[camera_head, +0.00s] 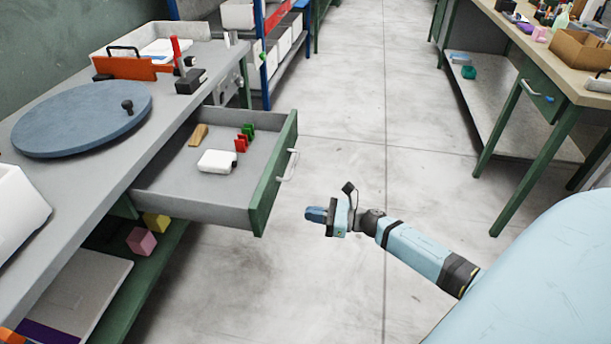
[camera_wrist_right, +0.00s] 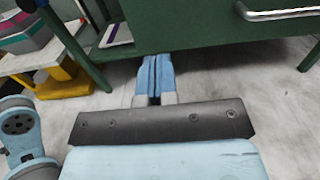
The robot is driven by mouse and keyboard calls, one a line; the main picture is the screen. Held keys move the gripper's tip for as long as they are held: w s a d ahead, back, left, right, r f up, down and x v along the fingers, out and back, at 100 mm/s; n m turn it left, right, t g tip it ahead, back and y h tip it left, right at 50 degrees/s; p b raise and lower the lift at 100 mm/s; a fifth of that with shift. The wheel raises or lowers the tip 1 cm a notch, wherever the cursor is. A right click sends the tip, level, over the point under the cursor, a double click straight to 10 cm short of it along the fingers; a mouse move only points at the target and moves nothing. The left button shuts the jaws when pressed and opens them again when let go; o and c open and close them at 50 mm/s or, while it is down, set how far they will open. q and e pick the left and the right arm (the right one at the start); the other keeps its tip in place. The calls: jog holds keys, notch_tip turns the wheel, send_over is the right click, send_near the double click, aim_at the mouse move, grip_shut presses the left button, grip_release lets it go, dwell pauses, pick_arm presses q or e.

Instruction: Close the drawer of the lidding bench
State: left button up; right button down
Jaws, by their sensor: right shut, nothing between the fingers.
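The drawer (camera_head: 225,170) of the lidding bench (camera_head: 88,158) stands pulled out, with a green front and a pale bar handle (camera_head: 288,165) facing right. My right gripper (camera_head: 310,214) is shut and empty, in front of the drawer and to the right of its near corner, apart from it. In the right wrist view the shut blue fingers (camera_wrist_right: 154,72) point toward the green drawer front (camera_wrist_right: 200,28), and the metal handle (camera_wrist_right: 278,14) is at the upper right. My left gripper does not show in either view.
The drawer holds a white block (camera_head: 218,161), a tan piece (camera_head: 198,135) and several red and green clips (camera_head: 243,138). A round blue-grey disc (camera_head: 82,118) lies on the bench top. Another bench (camera_head: 560,75) stands at the right. The floor (camera_head: 345,120) between is clear.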

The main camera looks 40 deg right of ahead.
aim_at(265, 207)
jog(key=x, duration=0.9)
jog(key=shift+w+a, duration=0.65)
jog(key=shift+w, duration=0.05)
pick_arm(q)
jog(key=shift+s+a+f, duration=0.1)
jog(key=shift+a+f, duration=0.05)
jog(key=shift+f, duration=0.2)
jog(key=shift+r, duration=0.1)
